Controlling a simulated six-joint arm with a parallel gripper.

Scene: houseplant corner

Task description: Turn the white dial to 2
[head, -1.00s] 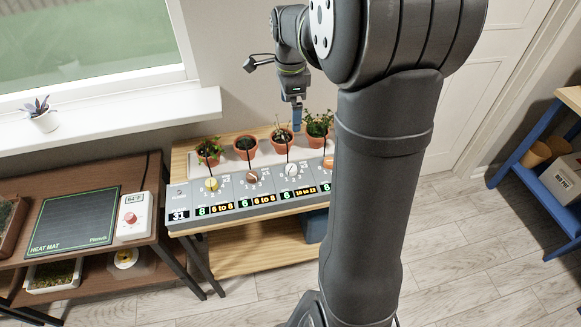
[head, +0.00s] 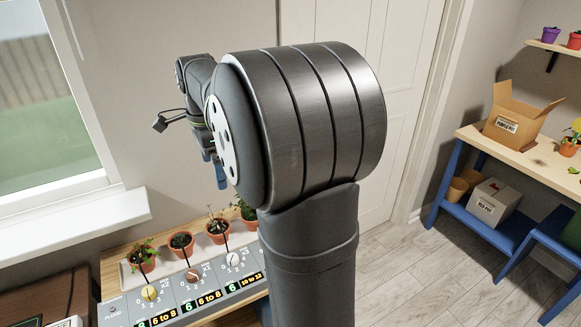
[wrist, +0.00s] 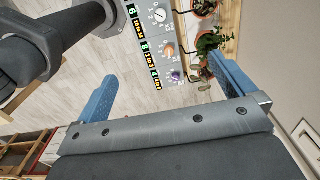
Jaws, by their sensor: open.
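The white dial (head: 233,259) is on the grey control panel, right of a brown dial and a yellow dial in the head view. It also shows at the top of the wrist view (wrist: 158,15), with numbers around it; its exact setting is too small to read. My gripper (head: 219,186) is up in the air above the potted plants, apart from the panel. In the wrist view its two blue fingers (wrist: 161,68) are spread wide with nothing between them. My arm hides the panel's right end in the head view.
The brown dial (head: 192,275) and yellow dial (head: 150,293) sit left of the white one. Potted plants (head: 181,243) stand in a row behind the panel. An orange dial (wrist: 167,48) and a purple dial (wrist: 175,76) show in the wrist view. A blue shelf (head: 470,215) with boxes stands far right.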

